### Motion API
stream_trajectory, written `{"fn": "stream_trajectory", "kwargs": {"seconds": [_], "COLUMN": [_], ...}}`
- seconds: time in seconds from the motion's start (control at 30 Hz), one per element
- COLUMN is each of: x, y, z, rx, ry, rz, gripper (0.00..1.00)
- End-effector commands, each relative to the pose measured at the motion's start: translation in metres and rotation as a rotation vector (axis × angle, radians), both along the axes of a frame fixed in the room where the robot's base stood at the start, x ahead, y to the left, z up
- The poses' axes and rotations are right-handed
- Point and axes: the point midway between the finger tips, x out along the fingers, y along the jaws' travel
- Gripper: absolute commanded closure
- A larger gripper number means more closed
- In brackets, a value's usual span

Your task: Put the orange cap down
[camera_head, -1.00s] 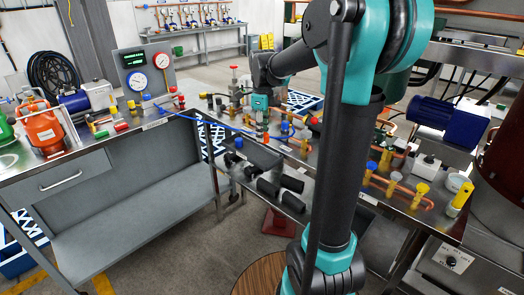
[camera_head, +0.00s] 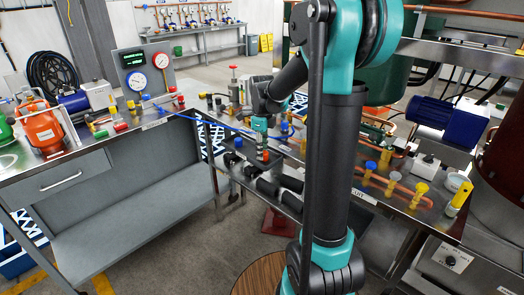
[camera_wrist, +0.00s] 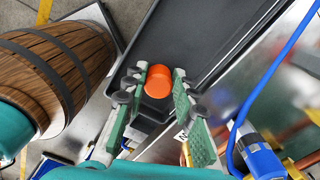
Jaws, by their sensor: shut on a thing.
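The orange cap (camera_wrist: 158,80) is between my gripper's two green-padded fingers in the wrist view. My gripper (camera_wrist: 158,88) is shut on it. In the head view, my gripper (camera_head: 262,143) is low at the front edge of the middle bench, with the small orange cap (camera_head: 264,156) at its tip. A dark, shallow tray (camera_wrist: 215,50) lies below the cap in the wrist view, its floor clear beyond the fingers. I cannot tell whether the cap touches the tray.
A blue hose (camera_head: 205,122) runs across the bench left of my gripper. Copper pipework with valves (camera_head: 395,183) stands to the right. In the wrist view, a wooden barrel (camera_wrist: 60,70) is at left and a blue-and-white fitting (camera_wrist: 258,155) at lower right.

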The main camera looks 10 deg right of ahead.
Motion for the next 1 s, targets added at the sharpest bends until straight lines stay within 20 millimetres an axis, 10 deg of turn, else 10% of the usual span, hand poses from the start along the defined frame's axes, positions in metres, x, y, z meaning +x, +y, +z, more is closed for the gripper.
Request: {"fn": "stream_trajectory", "kwargs": {"seconds": [0.2,0.57,1.0], "x": [0.0,0.0,0.0], "y": [0.0,0.0,0.0], "z": [-0.001,0.004,0.08], "rx": [0.0,0.0,0.0], "ry": [0.0,0.0,0.0], "rz": [0.0,0.0,0.0], "gripper": [0.53,0.53,0.53]}}
